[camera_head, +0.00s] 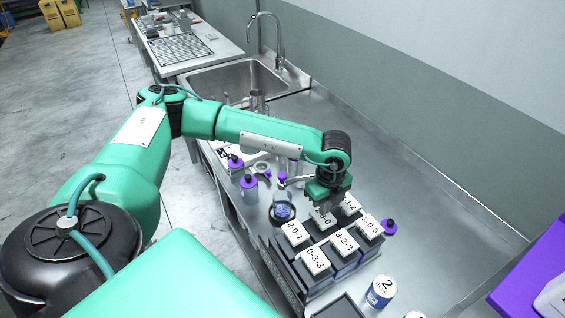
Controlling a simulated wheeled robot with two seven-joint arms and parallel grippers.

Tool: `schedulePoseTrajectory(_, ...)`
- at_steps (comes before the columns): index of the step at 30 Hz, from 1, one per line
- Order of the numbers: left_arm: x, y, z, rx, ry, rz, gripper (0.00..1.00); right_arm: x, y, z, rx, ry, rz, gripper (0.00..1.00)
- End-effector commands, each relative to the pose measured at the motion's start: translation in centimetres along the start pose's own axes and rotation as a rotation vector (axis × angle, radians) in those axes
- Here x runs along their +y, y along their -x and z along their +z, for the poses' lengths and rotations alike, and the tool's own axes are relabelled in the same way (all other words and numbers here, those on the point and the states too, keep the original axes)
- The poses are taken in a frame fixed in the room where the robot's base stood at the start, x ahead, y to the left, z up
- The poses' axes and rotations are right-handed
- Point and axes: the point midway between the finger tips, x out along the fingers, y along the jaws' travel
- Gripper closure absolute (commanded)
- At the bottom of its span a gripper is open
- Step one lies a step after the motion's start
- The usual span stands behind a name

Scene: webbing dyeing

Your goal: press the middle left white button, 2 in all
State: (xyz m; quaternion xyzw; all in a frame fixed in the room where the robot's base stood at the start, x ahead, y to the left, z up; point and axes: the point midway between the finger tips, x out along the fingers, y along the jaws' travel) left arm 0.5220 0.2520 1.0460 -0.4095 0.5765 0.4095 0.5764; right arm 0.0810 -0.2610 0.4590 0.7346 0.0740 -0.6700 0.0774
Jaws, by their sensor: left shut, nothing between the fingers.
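Several white label-topped buttons sit on dark grey blocks on the steel counter, in two rows. The button in the middle of the far-left row (319,220) is partly hidden under my left gripper (327,207). Its label is only partly readable, ending in 0. Beside it are the button marked 2-0-1 (295,233), the one marked 3-2-3 (345,241), and one ending in 2 (350,205). The nearest is marked 0-3-3 (316,261); another reads 3-0-3 (370,226). My left gripper is shut and empty, pointing down; I cannot tell whether its tips touch the button. My right gripper is out of view.
A white jar marked 2 (381,291) stands in front of the blocks, and a purple-capped bottle (389,228) is to their right. A dark bowl with blue contents (282,212) and purple-capped bottles (249,187) stand left. The sink (222,82) is behind; the right counter is clear.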

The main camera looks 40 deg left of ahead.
Motion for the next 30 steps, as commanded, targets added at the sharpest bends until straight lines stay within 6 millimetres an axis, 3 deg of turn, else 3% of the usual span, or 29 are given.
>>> schedulePoseTrajectory(11,0.0,-0.2,0.0,0.0,0.0,0.0,1.0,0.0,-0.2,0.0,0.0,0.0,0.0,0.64)
schedulePoseTrajectory(30,0.0,-2.8,0.0,0.0,0.0,0.001,1.0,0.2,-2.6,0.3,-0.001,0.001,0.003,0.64)
